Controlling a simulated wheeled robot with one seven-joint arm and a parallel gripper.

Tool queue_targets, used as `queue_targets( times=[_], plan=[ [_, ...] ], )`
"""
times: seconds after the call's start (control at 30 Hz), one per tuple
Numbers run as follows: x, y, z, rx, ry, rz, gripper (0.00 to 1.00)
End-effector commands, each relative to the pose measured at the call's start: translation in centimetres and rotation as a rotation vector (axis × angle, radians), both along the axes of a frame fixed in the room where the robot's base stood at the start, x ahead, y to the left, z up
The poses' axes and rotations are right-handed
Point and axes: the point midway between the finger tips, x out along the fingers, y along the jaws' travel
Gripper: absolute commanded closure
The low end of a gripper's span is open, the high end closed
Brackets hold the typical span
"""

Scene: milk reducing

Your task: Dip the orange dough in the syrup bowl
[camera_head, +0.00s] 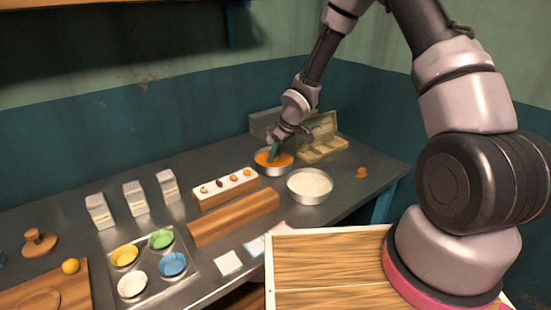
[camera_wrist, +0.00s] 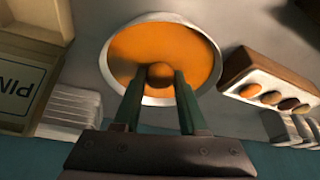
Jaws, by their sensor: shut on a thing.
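The syrup bowl (camera_head: 268,166) is a metal bowl of orange liquid at the back of the grey table. In the wrist view the syrup bowl (camera_wrist: 122,48) fills the upper middle. My gripper (camera_head: 273,153) reaches down into this bowl from above. In the wrist view my gripper (camera_wrist: 158,84) has its green fingers shut on a round orange-brown dough ball (camera_wrist: 159,75). The dough is over or in the orange syrup, inside the rim; I cannot tell how deep it sits. In the head view the dough is hidden.
A bowl of white stuff (camera_head: 310,186) stands just right and in front. A tray with several dough pieces (camera_head: 228,185) is to the left, and an open box (camera_head: 322,142) is to the right. White cartons (camera_head: 135,198) stand left.

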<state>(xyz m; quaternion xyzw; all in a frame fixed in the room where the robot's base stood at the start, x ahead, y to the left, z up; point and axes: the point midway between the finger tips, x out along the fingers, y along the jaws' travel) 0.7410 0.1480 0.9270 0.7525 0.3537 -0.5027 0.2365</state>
Motion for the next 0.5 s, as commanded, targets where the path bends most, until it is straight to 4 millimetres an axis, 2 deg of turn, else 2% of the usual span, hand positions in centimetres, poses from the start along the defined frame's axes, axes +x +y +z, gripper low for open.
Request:
queue_targets(
  times=[0.5],
  plan=[
    [0.0,0.0,3.2,0.001,-0.001,0.000,1.00]
  ],
)
